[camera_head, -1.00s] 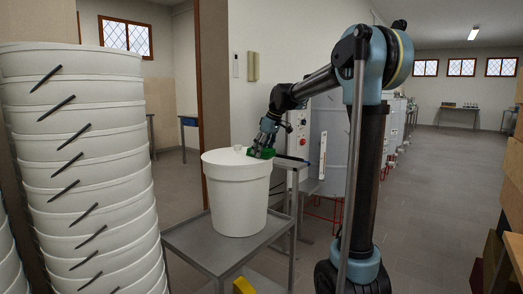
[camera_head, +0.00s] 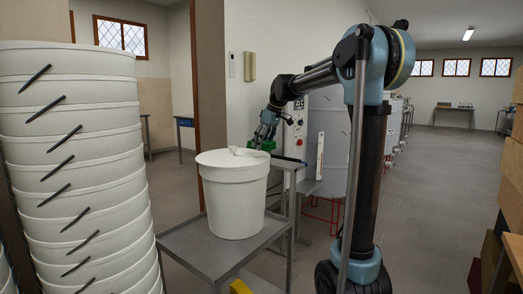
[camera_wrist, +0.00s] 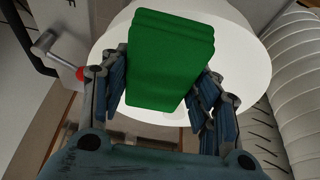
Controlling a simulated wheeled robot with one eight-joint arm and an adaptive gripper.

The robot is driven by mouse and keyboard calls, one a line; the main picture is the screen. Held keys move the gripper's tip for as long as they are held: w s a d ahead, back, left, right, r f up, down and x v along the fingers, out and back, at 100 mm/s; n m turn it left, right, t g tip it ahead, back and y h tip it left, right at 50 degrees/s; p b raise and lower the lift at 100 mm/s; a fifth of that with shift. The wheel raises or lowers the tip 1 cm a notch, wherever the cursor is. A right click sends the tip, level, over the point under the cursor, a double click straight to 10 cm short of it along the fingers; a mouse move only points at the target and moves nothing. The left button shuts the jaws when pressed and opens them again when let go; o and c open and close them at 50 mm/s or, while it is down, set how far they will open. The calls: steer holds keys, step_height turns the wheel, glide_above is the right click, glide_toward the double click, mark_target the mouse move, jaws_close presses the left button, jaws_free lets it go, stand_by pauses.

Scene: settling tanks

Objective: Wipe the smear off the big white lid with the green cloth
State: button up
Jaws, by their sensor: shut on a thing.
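The big white lid (camera_head: 218,160) tops a white tub on a grey metal table. In the wrist view the lid (camera_wrist: 243,65) is a wide pale disc, partly hidden behind the cloth. My gripper (camera_head: 265,136) is at the lid's back right edge, with its fingers (camera_wrist: 160,85) shut on the green cloth (camera_wrist: 172,48). In the head view the cloth (camera_head: 267,145) shows just above the lid's rim; I cannot tell whether it touches. A small whitish bump is on the lid's top. I cannot make out the smear clearly.
A tall stack of white tubs (camera_head: 75,150) with dark handles stands on the left. The grey table (camera_head: 200,247) has bare room around the tub. A control box with a red button (camera_head: 299,141) and large tanks stand behind. Open floor lies on the right.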

steer(key=shift+d+r, duration=0.1)
steer(key=shift+r, duration=2.05)
